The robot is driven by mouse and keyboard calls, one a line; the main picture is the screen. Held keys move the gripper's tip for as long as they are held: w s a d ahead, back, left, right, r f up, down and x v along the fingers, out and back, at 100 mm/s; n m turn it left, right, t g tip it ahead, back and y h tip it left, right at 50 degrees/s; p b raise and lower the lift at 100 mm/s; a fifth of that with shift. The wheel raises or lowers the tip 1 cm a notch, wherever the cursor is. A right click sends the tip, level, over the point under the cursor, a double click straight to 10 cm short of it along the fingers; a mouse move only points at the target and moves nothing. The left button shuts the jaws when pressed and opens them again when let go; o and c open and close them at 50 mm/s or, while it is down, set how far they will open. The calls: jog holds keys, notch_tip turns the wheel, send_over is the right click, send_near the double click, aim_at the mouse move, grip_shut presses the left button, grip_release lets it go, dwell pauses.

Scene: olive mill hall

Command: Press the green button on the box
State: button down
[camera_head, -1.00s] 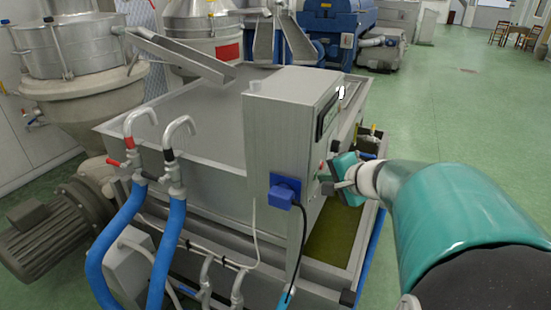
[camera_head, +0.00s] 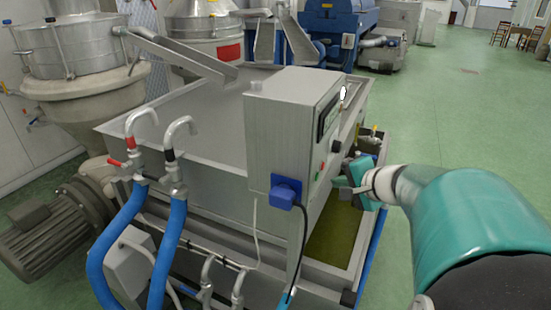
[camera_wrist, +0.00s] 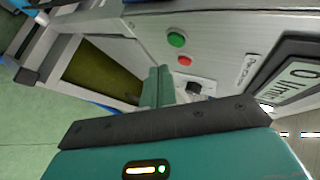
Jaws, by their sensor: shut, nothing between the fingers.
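The grey metal box (camera_head: 275,130) stands at the edge of the big steel tank. Its panel side faces right, towards my gripper. The round green button (camera_wrist: 176,39) shows clearly in the wrist view, with a red button (camera_wrist: 184,60) and a black switch (camera_wrist: 194,88) in line with it. In the head view the green button (camera_head: 318,175) is small, low on the panel. My gripper (camera_head: 336,182) is shut and empty, just right of the panel, with a gap to it. In the wrist view its fingertips (camera_wrist: 159,70) appear below and left of the buttons.
A display (camera_wrist: 295,80) sits further along the panel. A blue plug (camera_head: 285,190) with a cable juts from the box's near side. Blue hoses (camera_head: 165,240) and steel pipes stand to the left. An olive-coloured basin (camera_head: 335,238) lies under the gripper. Green floor is open at right.

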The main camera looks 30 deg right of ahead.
jog(key=shift+s+d, duration=0.5)
jog(key=shift+s, duration=0.2)
jog(key=shift+s+d, duration=0.5)
jog(key=shift+s, duration=0.15)
jog(key=a+n+g+y, duration=0.35)
jog(key=a+n, duration=0.35)
jog(key=a, duration=1)
jog(key=s+a+n+g+h, duration=0.2)
jog(key=s+a+n+h, duration=0.2)
jog(key=s+a+n, duration=0.4)
jog(key=a+f+n, duration=0.1)
jog(key=a, duration=0.1)
jog(key=shift+s+a, duration=0.25)
jog(key=shift+a, duration=0.05)
